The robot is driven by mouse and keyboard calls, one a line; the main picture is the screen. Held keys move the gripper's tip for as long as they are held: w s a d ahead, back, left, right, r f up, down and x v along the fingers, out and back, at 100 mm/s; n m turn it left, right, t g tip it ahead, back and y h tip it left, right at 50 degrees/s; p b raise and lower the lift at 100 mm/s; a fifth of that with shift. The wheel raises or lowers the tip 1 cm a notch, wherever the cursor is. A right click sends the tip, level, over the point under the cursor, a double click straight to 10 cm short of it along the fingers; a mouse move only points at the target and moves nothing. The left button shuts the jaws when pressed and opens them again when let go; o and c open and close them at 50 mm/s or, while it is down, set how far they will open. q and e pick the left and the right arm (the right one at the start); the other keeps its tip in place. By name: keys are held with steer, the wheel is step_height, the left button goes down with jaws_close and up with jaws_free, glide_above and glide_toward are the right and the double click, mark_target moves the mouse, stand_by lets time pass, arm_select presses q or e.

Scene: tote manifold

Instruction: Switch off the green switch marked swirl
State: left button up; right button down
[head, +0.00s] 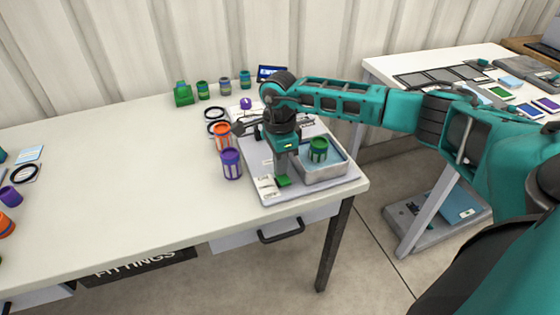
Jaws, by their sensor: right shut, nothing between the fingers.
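My right gripper (282,173) comes in from the right and points down over the near-left part of a grey board (310,192) at the table's front right corner. It is shut and holds nothing. A small green piece (284,182), which looks like the green switch, shows right at the fingertips. I cannot tell whether they touch it. The swirl mark and the switch's position are too small to read. A pale label (266,186) lies just left of it. My gripper and wrist hide part of the board behind. My left gripper is not in view.
A grey tray (322,178) with a green cylinder (318,149) is close right of my gripper. Purple (231,164) and orange (222,136) containers stand close left. Several green and teal containers stand at the back. The table's left middle is clear.

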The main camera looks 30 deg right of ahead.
steer(key=shift+s+a+r+p, duration=0.15)
steer(key=shift+s+p, duration=0.2)
steer(key=shift+s, duration=0.4)
steer(key=shift+w, duration=0.1)
steer(key=shift+r+p, duration=0.3)
steer(key=shift+r, duration=0.15)
steer(key=r, duration=0.1)
steer(key=r+p, duration=0.1)
steer(key=r, duration=0.1)
steer(key=shift+w+p, duration=0.25)
steer(key=shift+p, duration=0.05)
step_height(320, 180, up, 10)
steer(key=shift+w+b, duration=0.4)
steer(key=shift+b, duration=0.05)
